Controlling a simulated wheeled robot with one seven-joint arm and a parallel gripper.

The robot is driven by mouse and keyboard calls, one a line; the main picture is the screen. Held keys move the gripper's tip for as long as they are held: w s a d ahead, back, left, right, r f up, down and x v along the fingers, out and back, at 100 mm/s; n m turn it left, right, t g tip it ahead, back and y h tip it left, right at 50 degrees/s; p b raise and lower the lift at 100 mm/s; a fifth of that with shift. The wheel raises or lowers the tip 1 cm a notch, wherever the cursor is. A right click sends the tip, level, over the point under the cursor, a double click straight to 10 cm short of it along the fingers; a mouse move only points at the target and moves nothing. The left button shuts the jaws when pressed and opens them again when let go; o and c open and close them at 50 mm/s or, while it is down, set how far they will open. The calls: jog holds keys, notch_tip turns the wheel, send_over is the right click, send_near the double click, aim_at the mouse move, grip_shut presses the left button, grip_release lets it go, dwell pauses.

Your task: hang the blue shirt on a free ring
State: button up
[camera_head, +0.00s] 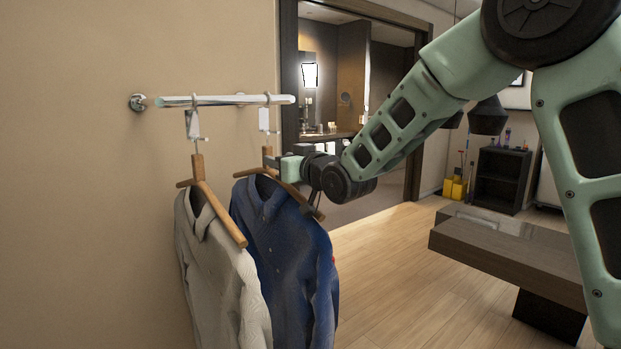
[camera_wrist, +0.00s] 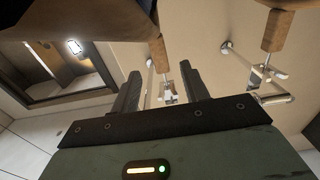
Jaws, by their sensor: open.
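The blue shirt (camera_head: 283,240) hangs on a wooden hanger (camera_head: 267,155) below the right ring fitting (camera_head: 264,119) of the wall rail. The top of this hanger (camera_wrist: 158,52) meets the fitting (camera_wrist: 168,90) in the wrist view; whether its pin is fully seated is too small to tell. My gripper (camera_head: 279,164) is right beside the hanger's neck. In the wrist view its two fingers (camera_wrist: 161,86) are apart, with the fitting and hanger neck showing between and beyond them. I cannot tell whether a finger touches the hanger.
A light grey shirt (camera_head: 215,265) on another wooden hanger (camera_head: 198,172) hangs from the left fitting (camera_head: 193,122), close beside the blue shirt. The metal rail (camera_head: 225,100) sticks out from the beige wall. A doorway is behind; a dark bench (camera_head: 500,250) stands right, with open floor between.

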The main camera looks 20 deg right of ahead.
jog(key=b+v, duration=0.4)
jog(key=v, duration=0.7)
jog(key=s+a+f+n+g+h, duration=0.1)
jog(key=s+a+f+g, duration=0.35)
jog(key=s+f, duration=0.2)
jog(key=s+a+f+g+h, duration=0.1)
jog(key=s+a+f+g, duration=0.35)
jog(key=f, duration=0.35)
jog(key=s+f+n+g+h, duration=0.1)
jog(key=s+f+g, duration=0.3)
jog(key=s, duration=0.7)
jog(key=s+f+n+g+h, duration=0.2)
jog(key=s+f+g, duration=0.2)
jog(key=s, duration=0.8)
jog(key=shift+s+f+p, duration=0.25)
jog(key=shift+f+p, duration=0.05)
jog(key=shift+f, duration=0.15)
jog(key=shift+a, duration=0.1)
